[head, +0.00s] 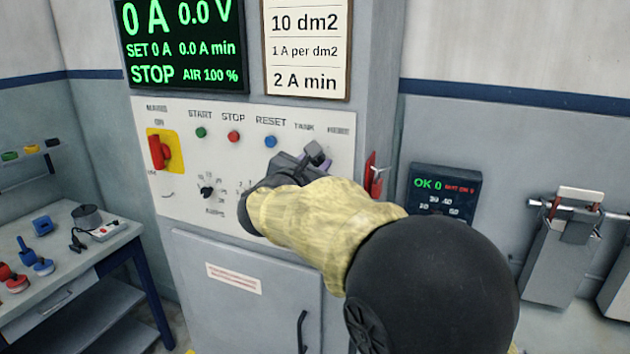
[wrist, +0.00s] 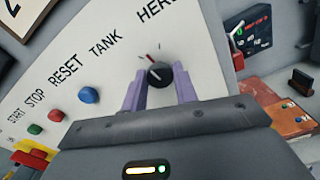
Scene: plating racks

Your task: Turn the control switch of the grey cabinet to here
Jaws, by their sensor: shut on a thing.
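The grey cabinet (head: 290,205) has a white control panel (head: 180,205) with the labels TANK and HERE at its right side. The control switch (wrist: 159,75) is a round black knob, seen in the wrist view, with a small light pointer mark and short marks, one dark red, on the panel above it. My gripper (wrist: 159,92) is shut on this knob, one purple finger on each side. In the head view my gripper (head: 314,160) reaches the panel's right part and hides the knob. I cannot tell exactly which label the pointer faces.
Green, red and blue buttons (head: 270,142) sit left of the knob. A red main switch (head: 158,152) on yellow is farther left. A red-handled lever (head: 373,175) and a dark display box (head: 443,190) are to the right. A table (head: 60,290) with tools stands at the left.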

